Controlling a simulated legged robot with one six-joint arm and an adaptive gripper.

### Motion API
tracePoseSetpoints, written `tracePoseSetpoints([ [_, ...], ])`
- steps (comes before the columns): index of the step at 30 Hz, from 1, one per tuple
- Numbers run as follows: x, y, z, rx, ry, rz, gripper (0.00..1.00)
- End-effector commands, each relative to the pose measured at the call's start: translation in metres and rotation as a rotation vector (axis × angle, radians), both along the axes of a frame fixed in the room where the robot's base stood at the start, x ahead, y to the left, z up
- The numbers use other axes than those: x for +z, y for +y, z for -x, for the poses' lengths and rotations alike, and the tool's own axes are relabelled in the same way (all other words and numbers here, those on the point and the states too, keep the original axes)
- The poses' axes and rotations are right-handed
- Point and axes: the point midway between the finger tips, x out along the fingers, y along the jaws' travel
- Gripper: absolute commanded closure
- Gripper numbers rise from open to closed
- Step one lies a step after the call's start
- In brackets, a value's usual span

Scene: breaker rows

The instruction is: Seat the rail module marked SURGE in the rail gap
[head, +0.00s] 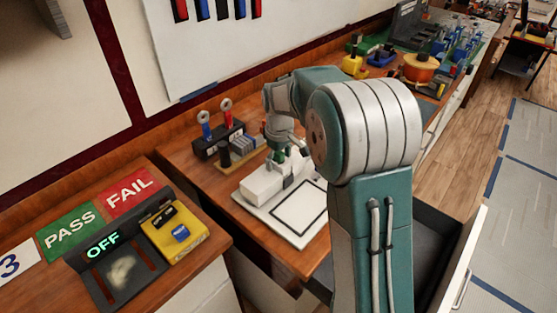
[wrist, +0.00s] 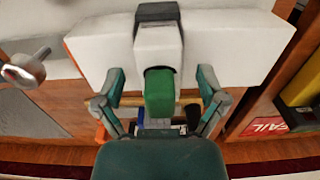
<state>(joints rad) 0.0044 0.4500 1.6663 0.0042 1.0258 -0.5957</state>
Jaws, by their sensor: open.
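My gripper (wrist: 161,78) is open in the wrist view, with one teal finger on each side of a green block (wrist: 160,95). Clear space shows between each finger and the green block. The green block adjoins a white piece with a dark grey part (wrist: 158,12), in front of a wide white body (wrist: 225,45). I cannot read a SURGE mark on any of them. In the head view my gripper (head: 284,160) is low over the white box (head: 264,186), and my arm hides part of it. I cannot make out the rail gap.
The white box stands on a white board with a black outline (head: 301,212). A dark holder (head: 204,153) with upright tools is at the back left. A yellow device (head: 180,236) and the PASS (head: 70,230) and FAIL (head: 130,192) plates lie left. An open drawer (head: 428,228) is right.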

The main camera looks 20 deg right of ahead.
Motion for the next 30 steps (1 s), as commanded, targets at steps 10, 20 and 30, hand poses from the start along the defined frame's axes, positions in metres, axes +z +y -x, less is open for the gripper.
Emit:
tracePoseSetpoints([
  [10, 0.063, 0.0, -0.001, 0.0, -0.006, 0.001, 0.09],
  [20, 0.113, 0.0, -0.002, 0.0, -0.002, 0.001, 0.09],
  [30, 0.117, 0.0, -0.001, 0.0, -0.001, 0.001, 0.09],
])
